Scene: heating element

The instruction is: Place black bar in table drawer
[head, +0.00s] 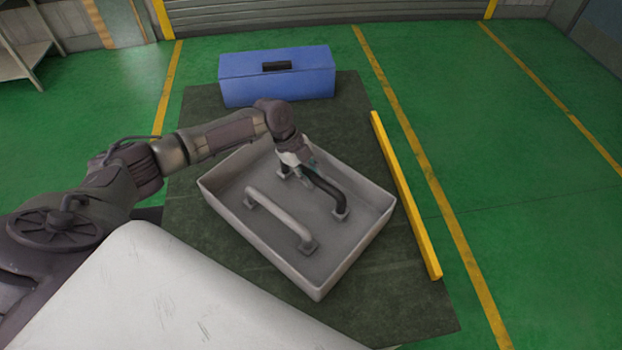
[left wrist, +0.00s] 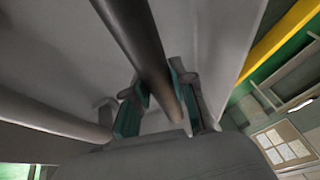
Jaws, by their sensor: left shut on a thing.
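The black bar (head: 334,191) is a dark bent handle with end feet, inside the grey tray (head: 350,247) on the dark table. My left gripper (head: 303,174) reaches into the tray from the left and is shut on the bar near its far end. In the left wrist view, the bar (left wrist: 139,38) runs between the two teal-padded fingers (left wrist: 158,100). A light grey bar (head: 279,218) of similar shape lies in the tray to the left. The right gripper is not in view. I cannot make out a drawer.
A blue toolbox (head: 300,75) with a black handle stands at the table's far end. A yellow bar (head: 405,195) lies along the table's right side. The dark table top (head: 400,310) is bare in front of the tray.

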